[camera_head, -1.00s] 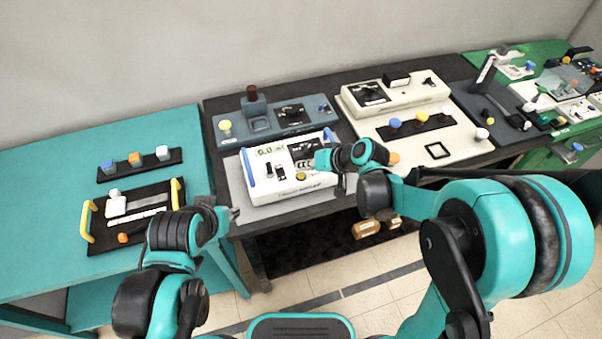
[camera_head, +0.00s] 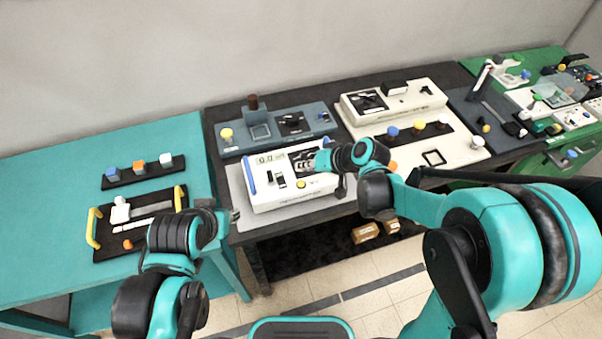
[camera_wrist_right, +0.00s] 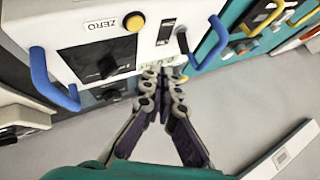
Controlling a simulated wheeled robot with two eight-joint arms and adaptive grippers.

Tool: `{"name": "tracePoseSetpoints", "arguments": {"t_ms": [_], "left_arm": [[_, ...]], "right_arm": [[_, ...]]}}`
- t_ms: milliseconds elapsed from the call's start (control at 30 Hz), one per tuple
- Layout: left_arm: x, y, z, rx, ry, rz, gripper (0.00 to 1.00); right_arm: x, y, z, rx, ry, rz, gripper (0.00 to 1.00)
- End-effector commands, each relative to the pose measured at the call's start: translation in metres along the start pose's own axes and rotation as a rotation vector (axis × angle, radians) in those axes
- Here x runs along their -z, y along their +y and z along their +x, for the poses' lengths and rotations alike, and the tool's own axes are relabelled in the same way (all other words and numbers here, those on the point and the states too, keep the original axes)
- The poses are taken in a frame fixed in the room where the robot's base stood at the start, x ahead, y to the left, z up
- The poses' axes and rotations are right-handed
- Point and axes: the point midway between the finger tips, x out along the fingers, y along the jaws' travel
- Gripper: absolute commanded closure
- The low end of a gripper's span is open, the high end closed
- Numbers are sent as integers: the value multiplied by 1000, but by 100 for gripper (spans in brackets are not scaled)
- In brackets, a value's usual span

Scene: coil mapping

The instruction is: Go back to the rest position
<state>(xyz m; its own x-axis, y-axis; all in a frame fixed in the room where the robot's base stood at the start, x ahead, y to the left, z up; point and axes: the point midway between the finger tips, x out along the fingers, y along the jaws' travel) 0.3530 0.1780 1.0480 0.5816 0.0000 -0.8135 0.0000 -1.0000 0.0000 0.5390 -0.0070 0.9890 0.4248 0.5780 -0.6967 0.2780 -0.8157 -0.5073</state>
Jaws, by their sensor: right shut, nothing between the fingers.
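My right gripper (camera_wrist_right: 163,80) is shut and empty in the right wrist view. My left gripper (camera_head: 226,214) is over the front right corner of the teal table (camera_head: 60,190). It is small and dark, and its jaws are unclear.
A black board (camera_head: 103,246) with yellow handles and a block rack (camera_head: 145,177) lie on the teal table. A blue-grey device (camera_head: 240,145) stands behind the white meter, and a cream device (camera_head: 405,108) stands right of it. Open floor (camera_head: 380,290) lies in front of the tables.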

Motion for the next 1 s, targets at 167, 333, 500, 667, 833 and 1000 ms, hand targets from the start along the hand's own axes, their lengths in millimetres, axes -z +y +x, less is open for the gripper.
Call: {"name": "tracePoseSetpoints", "arguments": {"t_ms": [167,333,500,667,833,1000], "left_arm": [[0,0,0,0,0,0,68],[0,0,0,0,0,0,68],[-1,0,1,0,0,0,68],[-2,0,2,0,0,0,68],[-2,0,3,0,0,0,68],[-3,0,4,0,0,0,68]], "right_arm": [[0,0,0,0,0,0,100],[-2,0,-10,-22,1,0,100],[-16,6,-56,-133,9,-3,100],[-43,18,-110,-277,23,-10,100],[-78,34,-162,-427,44,-22,100],[-110,50,-197,-545,65,-38,100]]}}
